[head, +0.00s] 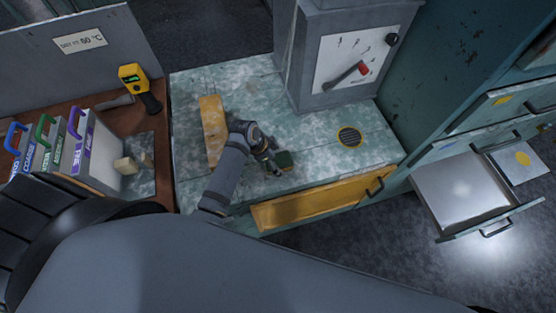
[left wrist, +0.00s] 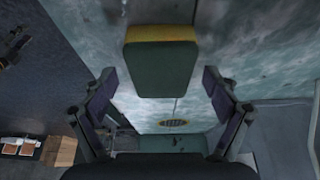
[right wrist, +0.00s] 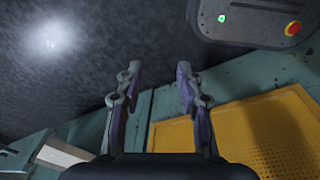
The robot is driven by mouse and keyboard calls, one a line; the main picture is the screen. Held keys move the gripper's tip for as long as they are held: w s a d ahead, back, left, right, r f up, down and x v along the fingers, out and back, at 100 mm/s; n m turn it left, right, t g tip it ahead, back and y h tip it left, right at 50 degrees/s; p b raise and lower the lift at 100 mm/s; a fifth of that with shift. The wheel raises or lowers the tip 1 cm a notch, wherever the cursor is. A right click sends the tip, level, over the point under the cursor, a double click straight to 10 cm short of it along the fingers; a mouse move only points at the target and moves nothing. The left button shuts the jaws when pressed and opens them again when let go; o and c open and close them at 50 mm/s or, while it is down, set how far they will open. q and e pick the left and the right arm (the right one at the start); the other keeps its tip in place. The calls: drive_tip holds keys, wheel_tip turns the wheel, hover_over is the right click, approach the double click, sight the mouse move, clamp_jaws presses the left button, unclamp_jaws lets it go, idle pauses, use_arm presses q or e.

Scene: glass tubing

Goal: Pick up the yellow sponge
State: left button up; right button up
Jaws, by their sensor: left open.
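The sponge (head: 285,159) is a small block with a dark green face, lying on the worn pale-green counter (head: 310,155). In the left wrist view the sponge (left wrist: 162,68) shows its green face and a yellow band along its far edge. My left gripper (head: 273,166) is open, low over the counter, just left of the sponge in the head view. In its wrist view the sponge lies ahead, centred between the spread fingers; I see no grip on it. My right gripper (right wrist: 159,70) is open and empty, away from the sponge, and is not seen in the head view.
A tan-yellow block (head: 212,125) stands left of my left arm. A round yellow-rimmed grille (head: 349,136) is to the right.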

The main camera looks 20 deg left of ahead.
use_arm(q)
drive_tip(key=shift+w+d+f, duration=0.15)
drive_tip(key=shift+w+f, duration=0.05)
drive_tip(key=shift+f, duration=0.2)
drive_tip(key=shift+s, duration=0.1)
drive_tip(key=c, duration=0.7)
drive_tip(key=shift+c, duration=0.6)
use_arm(e)
drive_tip(key=shift+s+d, duration=0.35)
drive_tip(key=shift+s, duration=0.4)
